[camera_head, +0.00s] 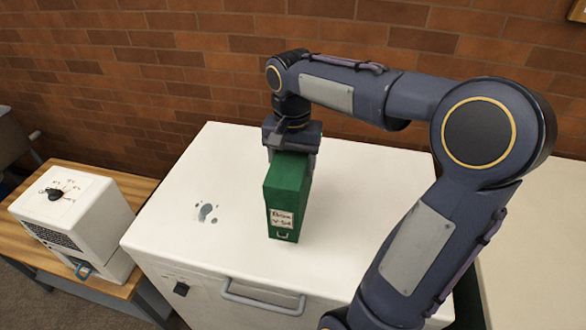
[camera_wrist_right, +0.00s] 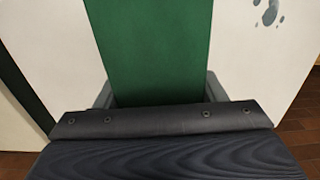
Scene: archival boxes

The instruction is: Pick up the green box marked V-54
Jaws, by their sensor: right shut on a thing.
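The green box (camera_head: 287,198) stands upright on or just above the white chest top, near its middle; I cannot tell if its base touches. A label on its front reads something like V-54, partly blurred. My right gripper (camera_head: 291,158) comes down from above and is shut on the box's upper end. In the right wrist view the green box (camera_wrist_right: 155,45) fills the middle, between the fingers of my right gripper (camera_wrist_right: 160,98). My left gripper is not in view.
The white chest (camera_head: 350,195) has a front handle (camera_head: 262,300) and dark grey spots on its top. A white device with a dial (camera_head: 75,215) sits on a wooden table (camera_head: 115,185) at the left. A brick wall stands behind. Another pale surface (camera_head: 535,240) is at the right.

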